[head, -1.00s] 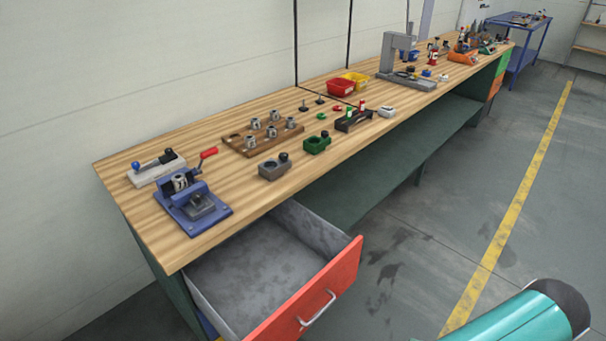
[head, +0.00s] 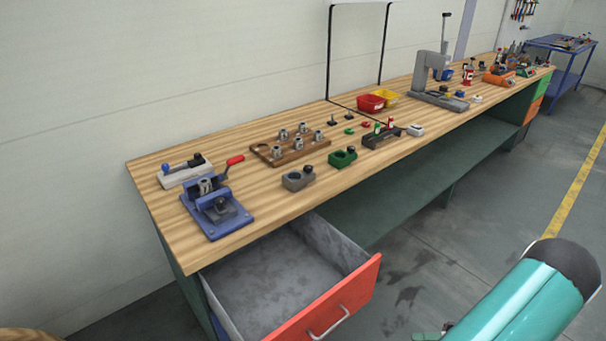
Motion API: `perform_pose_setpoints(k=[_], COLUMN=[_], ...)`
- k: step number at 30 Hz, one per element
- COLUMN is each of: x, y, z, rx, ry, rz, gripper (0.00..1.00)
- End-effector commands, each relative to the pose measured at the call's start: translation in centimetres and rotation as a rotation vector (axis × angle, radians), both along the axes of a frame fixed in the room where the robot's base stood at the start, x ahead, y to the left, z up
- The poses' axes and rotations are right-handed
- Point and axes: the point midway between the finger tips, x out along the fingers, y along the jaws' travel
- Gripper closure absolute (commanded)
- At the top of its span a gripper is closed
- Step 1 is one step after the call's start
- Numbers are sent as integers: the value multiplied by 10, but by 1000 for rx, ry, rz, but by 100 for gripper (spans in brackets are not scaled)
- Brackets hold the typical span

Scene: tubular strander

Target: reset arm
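The task names no object apart from my arm. A teal cylindrical part with a dark end cap shows at the lower right of the head view, and I take it to be part of my arm. It is clear of the workbench (head: 165,226) and to the right of the open drawer. My gripper is not in the picture, so its opening and anything in it are hidden.
The open drawer (head: 361,286) with a red front juts from the bench and looks empty. A blue vise-like fixture (head: 226,222), a wooden block with metal pieces (head: 266,154), and red (head: 370,103) and yellow bins stand on top. Floor to the right is clear.

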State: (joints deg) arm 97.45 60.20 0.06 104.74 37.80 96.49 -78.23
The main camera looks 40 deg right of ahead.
Motion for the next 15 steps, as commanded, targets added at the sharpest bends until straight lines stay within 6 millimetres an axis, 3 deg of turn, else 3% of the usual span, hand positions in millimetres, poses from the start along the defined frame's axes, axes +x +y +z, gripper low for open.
perform_pose_setpoints(k=[8,15], x=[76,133], y=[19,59], z=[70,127], rx=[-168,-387], ry=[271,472], rz=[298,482], gripper=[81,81])
